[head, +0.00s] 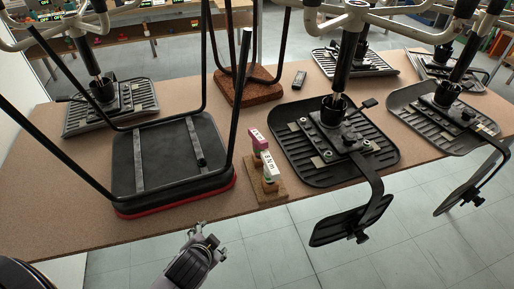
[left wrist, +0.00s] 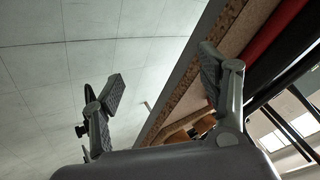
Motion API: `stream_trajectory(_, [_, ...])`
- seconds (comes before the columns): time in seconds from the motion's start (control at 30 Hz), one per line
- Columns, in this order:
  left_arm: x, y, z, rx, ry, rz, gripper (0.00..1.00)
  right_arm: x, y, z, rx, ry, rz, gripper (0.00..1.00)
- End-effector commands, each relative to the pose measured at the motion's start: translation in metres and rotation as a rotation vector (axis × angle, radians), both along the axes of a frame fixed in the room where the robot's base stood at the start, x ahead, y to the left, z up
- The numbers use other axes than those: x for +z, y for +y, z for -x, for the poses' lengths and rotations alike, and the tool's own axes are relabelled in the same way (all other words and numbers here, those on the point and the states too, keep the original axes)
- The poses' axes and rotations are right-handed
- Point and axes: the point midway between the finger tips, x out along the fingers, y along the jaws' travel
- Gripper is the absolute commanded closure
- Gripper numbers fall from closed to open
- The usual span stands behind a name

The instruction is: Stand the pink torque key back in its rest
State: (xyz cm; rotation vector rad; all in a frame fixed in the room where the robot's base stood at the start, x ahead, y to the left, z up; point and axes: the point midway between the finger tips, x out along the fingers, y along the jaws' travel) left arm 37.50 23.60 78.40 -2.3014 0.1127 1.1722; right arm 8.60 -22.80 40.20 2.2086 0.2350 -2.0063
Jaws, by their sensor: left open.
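The pink torque key (head: 258,139) has a white label and shows at the middle of the table in the head view. It is just behind a white-and-green key (head: 269,166) marked in Nm. A small wooden rest (head: 268,194) stands under them near the table's front edge. I cannot tell how the pink key's lower end is seated. My left gripper (head: 203,236) is in front of the table edge, left of the rest and apart from it. In the left wrist view its fingers (left wrist: 160,88) are spread with nothing between them. My right gripper is not in view.
An upturned black chair with a red-edged seat (head: 176,207) lies left of the rest, its legs rising. A ribbed black seat plate (head: 300,170) is close on the right. The brown table (head: 60,225) is bare at front left. Tiled floor lies in front.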

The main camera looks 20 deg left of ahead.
Motion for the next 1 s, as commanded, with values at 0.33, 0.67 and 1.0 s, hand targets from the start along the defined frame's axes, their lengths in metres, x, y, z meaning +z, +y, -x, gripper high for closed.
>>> stream_trajectory(0.33, [0.066,-0.005,-0.072,-0.299,-0.338,-0.350,0.32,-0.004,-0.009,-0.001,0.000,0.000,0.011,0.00])
stream_trajectory(0.67, [0.129,-0.046,-0.106,-0.621,-0.627,-0.695,0.32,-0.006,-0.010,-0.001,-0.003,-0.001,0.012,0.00])
stream_trajectory(1.0, [0.127,-0.050,-0.162,-0.631,-0.638,-0.708,0.32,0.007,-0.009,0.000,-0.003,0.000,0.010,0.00])
